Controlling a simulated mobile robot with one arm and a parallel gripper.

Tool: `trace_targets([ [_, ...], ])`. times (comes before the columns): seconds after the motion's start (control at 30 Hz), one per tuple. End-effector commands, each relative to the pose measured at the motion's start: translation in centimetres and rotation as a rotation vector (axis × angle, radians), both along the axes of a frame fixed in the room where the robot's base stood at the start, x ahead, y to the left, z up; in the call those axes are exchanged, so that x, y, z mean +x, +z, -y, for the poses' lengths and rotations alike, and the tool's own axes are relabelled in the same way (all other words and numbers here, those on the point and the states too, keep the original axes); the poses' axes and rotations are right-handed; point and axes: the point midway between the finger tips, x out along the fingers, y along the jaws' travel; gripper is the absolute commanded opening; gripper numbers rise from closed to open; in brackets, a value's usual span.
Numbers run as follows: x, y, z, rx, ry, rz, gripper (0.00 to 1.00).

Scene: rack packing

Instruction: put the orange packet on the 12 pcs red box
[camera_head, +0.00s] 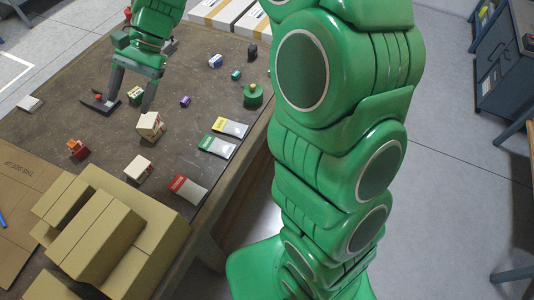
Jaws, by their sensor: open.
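My gripper (130,101) reaches down to the far left part of the brown table (90,120), with its two fingers spread apart. A small box with green, orange and pale faces (135,94) shows between the fingers; I cannot tell whether they touch it. A small red and orange item (76,149) lies at the left of the table, apart from my gripper; it is too small to tell whether it is the orange packet or the 12 pcs red box. A flat packet with a red end (188,189) lies near the right edge. No "12 pcs" print is readable.
White boxes (150,126) (138,169) stand mid-table. Brown cartons (95,245) fill the front left. A green round item (253,95) is near the right edge.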

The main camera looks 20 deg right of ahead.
Motion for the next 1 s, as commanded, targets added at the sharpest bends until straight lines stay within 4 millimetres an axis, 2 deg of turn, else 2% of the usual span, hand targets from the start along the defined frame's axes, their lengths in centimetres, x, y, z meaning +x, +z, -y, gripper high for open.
trace_targets([
  [0.37, -6.8, 1.4, 7.4, -0.112, 0.124, 0.163, 0.67],
  [1.0, -18.7, 0.6, 20.4, -0.355, 0.31, 0.353, 0.67],
])
